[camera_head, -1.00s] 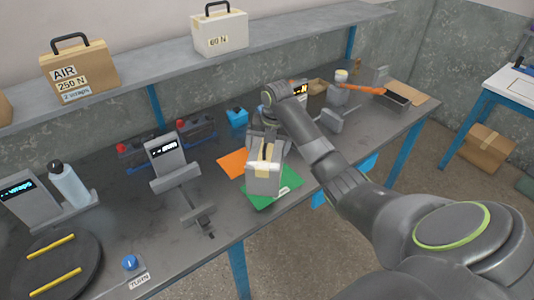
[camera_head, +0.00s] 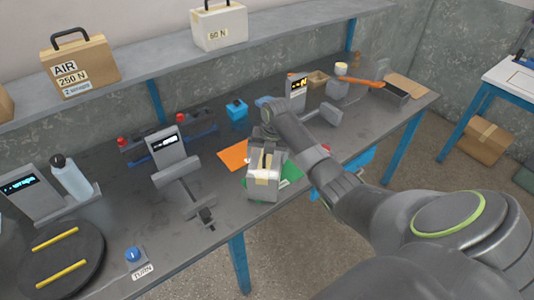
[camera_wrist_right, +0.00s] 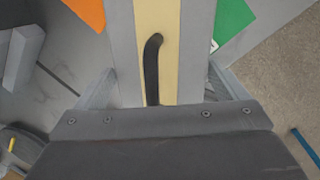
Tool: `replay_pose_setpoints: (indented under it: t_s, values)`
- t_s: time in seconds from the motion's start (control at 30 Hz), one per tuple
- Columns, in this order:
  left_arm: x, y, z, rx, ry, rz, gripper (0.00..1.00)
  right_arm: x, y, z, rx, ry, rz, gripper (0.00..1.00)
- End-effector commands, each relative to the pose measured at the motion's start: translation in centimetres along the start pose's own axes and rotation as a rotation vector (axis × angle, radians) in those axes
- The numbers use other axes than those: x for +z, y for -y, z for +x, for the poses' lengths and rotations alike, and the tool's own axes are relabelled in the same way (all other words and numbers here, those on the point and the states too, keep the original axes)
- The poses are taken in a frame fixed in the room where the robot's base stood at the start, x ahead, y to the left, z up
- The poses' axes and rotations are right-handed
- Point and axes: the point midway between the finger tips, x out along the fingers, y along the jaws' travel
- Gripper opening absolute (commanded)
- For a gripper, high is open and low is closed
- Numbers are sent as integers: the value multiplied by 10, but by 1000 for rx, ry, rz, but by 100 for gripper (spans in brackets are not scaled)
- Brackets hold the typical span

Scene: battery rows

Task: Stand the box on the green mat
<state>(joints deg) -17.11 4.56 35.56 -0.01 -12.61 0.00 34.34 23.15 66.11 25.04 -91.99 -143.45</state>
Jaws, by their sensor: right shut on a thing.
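The box (camera_head: 262,184) is grey with a cream band down its middle, and it looks roughly upright. My right gripper (camera_head: 267,150) is shut on it from its far, upper side. In the right wrist view the box (camera_wrist_right: 120,25) runs up between the fingers, with a black handle (camera_wrist_right: 152,65) along its cream band. The green mat (camera_head: 290,171) shows mainly to the right of the box, which hides much of it. I cannot tell whether the box touches the mat or hangs above it. My left gripper is out of view.
An orange sheet (camera_head: 233,155) lies left of the mat. A display stand (camera_head: 168,148) with a grey bracket is further left, and another display (camera_head: 297,92) is behind. A blue block (camera_head: 236,110) stands behind the orange sheet. The table's front edge is close to the box.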

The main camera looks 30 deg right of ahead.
Motion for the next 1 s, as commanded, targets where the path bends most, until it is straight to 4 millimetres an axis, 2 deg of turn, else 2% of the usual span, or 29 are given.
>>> replay_pose_setpoints:
  t_s: [0.1, 0.3, 0.47, 0.57, 0.8, 1.0]
  values:
    - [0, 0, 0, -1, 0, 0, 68, 0, 0, 1, 0, 0, 0, 100]
    - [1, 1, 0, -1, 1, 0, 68, 0, 0, 0, 0, 0, 0, 100]
    - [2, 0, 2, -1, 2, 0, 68, 1, 0, -8, 1, 2, -1, 100]
    - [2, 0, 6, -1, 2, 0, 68, 1, 0, -22, 2, 3, -1, 100]
    - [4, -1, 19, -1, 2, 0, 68, 1, 0, -72, 2, 6, -2, 100]
    - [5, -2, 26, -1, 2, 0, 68, 1, 0, -106, 2, 3, -1, 100]
